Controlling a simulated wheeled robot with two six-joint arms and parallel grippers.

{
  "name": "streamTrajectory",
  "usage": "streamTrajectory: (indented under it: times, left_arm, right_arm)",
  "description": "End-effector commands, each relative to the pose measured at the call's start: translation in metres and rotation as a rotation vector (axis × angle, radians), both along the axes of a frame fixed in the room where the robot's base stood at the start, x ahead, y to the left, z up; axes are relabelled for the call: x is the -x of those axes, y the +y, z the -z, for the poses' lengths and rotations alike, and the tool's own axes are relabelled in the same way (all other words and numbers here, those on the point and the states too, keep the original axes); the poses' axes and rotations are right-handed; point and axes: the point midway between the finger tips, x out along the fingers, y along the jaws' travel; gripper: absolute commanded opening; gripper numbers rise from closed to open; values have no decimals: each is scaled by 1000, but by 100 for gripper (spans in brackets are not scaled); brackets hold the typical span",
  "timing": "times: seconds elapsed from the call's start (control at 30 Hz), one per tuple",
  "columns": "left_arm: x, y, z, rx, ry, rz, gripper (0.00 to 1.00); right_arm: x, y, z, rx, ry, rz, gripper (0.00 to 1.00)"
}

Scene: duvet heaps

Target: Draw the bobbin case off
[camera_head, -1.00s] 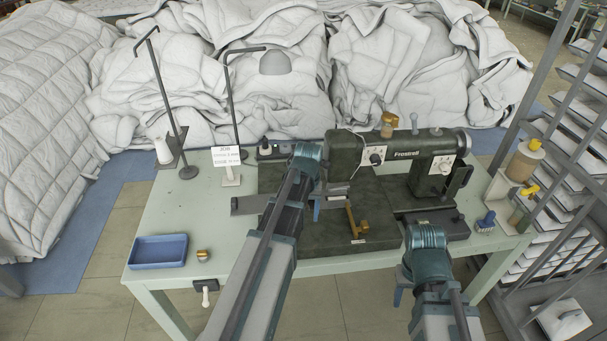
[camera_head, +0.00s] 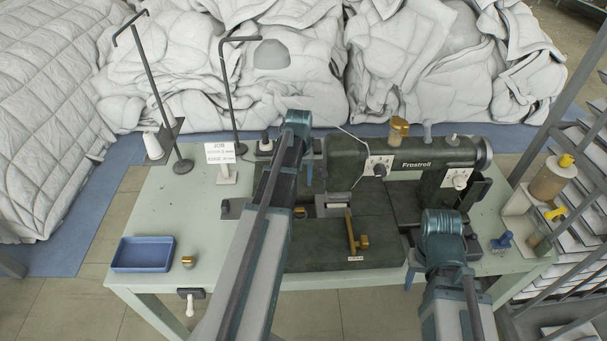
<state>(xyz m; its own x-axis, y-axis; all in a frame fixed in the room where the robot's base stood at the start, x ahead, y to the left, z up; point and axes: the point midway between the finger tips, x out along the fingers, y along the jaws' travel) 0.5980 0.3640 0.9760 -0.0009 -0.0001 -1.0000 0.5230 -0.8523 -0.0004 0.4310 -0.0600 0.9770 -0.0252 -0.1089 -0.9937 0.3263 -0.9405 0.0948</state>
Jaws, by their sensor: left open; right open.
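The dark green sewing machine (camera_head: 415,155) stands at the right of the pale green table. A pale metal plate (camera_head: 333,199) lies below its needle end. Just left of the plate, a small round brass part (camera_head: 300,212), perhaps the bobbin case, shows partly behind my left arm. A brass lever (camera_head: 353,232) stands on the dark bed. My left gripper (camera_head: 309,172) is open, above and beyond the brass part, partly hidden by its own wrist. My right gripper (camera_head: 411,276) is open near the table's front edge, mostly hidden by its wrist.
A blue tray (camera_head: 144,254) and a small brass-topped piece (camera_head: 188,262) sit at the front left. Thread stands (camera_head: 182,165) and a job card (camera_head: 220,153) are behind. A bottle holder (camera_head: 525,215) and a blue brush (camera_head: 502,241) are at the right. White duvets heap behind.

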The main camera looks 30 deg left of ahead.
Motion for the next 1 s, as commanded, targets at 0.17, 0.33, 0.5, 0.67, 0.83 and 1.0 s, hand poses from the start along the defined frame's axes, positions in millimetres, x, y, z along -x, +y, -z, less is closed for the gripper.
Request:
streamTrajectory:
  times: [0.17, 0.33, 0.5, 0.67, 0.83, 1.0]
  left_arm:
    - [0, 0, 4, 0, 0, 0, 60]
    - [0, 0, 15, 0, 0, 0, 60]
    - [0, 0, 34, 0, 0, 0, 60]
    - [0, 0, 57, 0, 0, 0, 60]
    - [0, 0, 80, 0, 0, 0, 60]
    - [0, 0, 103, 0, 0, 0, 60]
  right_arm:
    - [0, 0, 4, 0, 0, 0, 50]
    - [0, 0, 15, 0, 0, 0, 50]
    - [0, 0, 34, 0, 0, 0, 50]
    - [0, 0, 57, 0, 0, 0, 50]
    - [0, 0, 80, 0, 0, 0, 50]
    - [0, 0, 103, 0, 0, 0, 50]
